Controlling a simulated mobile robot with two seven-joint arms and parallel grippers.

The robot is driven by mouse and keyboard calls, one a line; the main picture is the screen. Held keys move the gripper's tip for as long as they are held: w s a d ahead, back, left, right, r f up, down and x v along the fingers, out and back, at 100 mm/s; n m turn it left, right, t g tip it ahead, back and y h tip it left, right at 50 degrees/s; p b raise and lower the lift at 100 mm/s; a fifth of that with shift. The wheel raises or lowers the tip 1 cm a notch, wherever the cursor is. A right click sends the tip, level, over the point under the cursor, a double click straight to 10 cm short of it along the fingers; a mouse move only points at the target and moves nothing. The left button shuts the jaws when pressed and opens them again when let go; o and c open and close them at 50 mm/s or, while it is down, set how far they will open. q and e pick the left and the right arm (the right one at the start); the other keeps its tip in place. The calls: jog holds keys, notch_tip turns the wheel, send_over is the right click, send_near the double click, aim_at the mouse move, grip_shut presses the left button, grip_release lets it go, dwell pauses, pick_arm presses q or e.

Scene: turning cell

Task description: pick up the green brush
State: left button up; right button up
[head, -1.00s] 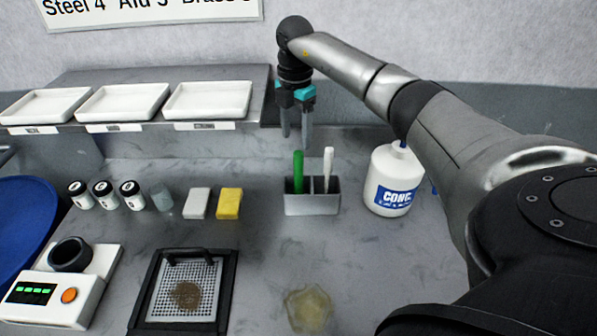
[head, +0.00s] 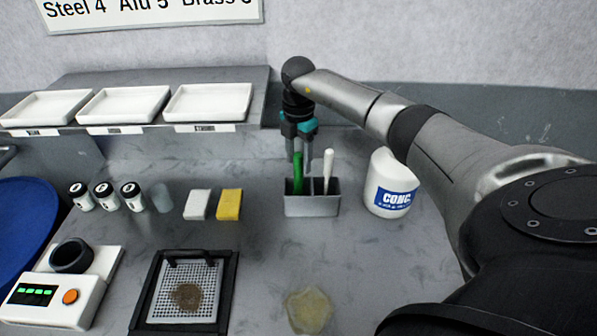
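The green brush (head: 298,174) stands upright in the left compartment of a grey two-part holder (head: 312,206); only its green handle shows above the rim. A white-handled tool (head: 328,165) stands in the right compartment. My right gripper (head: 299,160) points down over the holder, its fingers apart, one on each side of the top of the green handle as seen here. I cannot tell whether the fingers touch it. My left gripper is not in view.
A white bottle (head: 390,184) with a blue label stands right of the holder, partly behind my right arm. A yellow block (head: 229,204) and a white block (head: 197,204) lie to the left. White trays (head: 207,102) sit on the raised shelf. A sieve tray (head: 185,292) lies in front.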

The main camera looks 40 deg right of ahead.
grip_shut()
jog(key=shift+r, duration=0.15)
dwell(0.4)
